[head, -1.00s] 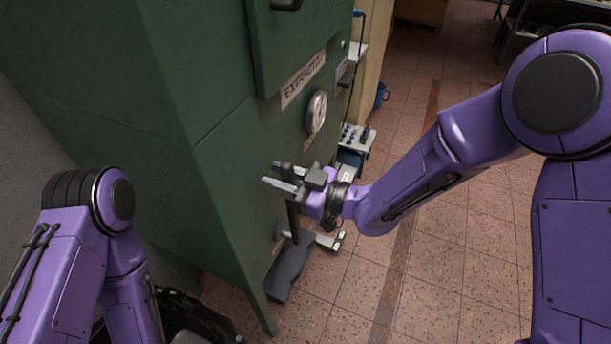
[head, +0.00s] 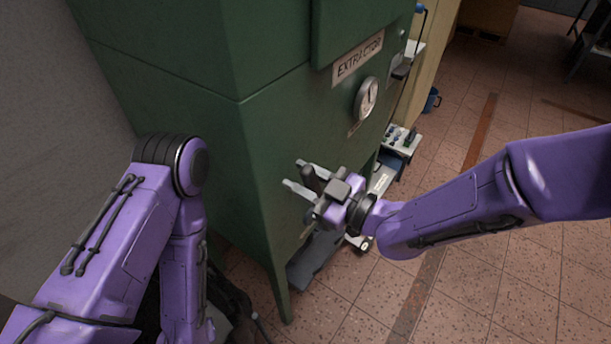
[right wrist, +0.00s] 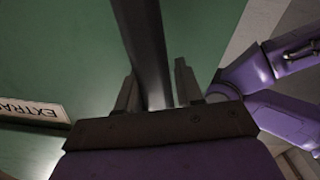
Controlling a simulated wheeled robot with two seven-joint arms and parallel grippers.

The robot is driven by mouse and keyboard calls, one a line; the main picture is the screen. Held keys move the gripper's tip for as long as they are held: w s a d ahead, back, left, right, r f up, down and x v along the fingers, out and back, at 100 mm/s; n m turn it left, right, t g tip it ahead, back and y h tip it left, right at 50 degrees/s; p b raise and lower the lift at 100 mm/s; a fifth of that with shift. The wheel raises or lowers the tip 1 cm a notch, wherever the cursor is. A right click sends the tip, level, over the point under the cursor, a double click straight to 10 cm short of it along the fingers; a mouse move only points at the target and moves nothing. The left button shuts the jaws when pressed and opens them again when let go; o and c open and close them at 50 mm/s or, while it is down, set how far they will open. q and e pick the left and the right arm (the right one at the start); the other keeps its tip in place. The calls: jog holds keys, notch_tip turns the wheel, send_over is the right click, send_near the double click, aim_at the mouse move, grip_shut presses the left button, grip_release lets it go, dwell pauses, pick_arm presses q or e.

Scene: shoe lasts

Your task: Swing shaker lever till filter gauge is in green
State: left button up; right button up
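The green cabinet labelled EXTRACTOR (head: 358,58) carries a round filter gauge (head: 367,98) with a pale face and a dark needle that looks near upright. Its colour zones are too small to read. My right gripper (head: 300,177) is beside the cabinet front, below and left of the gauge. The lever's lower end is mostly hidden in the head view. My left gripper is out of view.
A grey pedal-like plate (head: 316,258) lies low by the cabinet's leg. A small panel with knobs (head: 402,139) and a blue bucket (head: 432,100) stand beyond the cabinet. The tiled floor (head: 510,260) at the right is clear.

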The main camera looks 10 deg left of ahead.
jog(key=shift+o, duration=1.1)
jog(key=shift+s+f, duration=0.1)
jog(key=shift+s, duration=0.1)
jog(key=shift+a, duration=0.1)
jog(key=shift+s+d, duration=0.1)
jog(key=shift+d, duration=0.35)
jog(key=b+v, duration=0.2)
jog(key=v, duration=0.7)
jog(key=shift+s+d, duration=0.2)
jog(key=shift+s, duration=0.05)
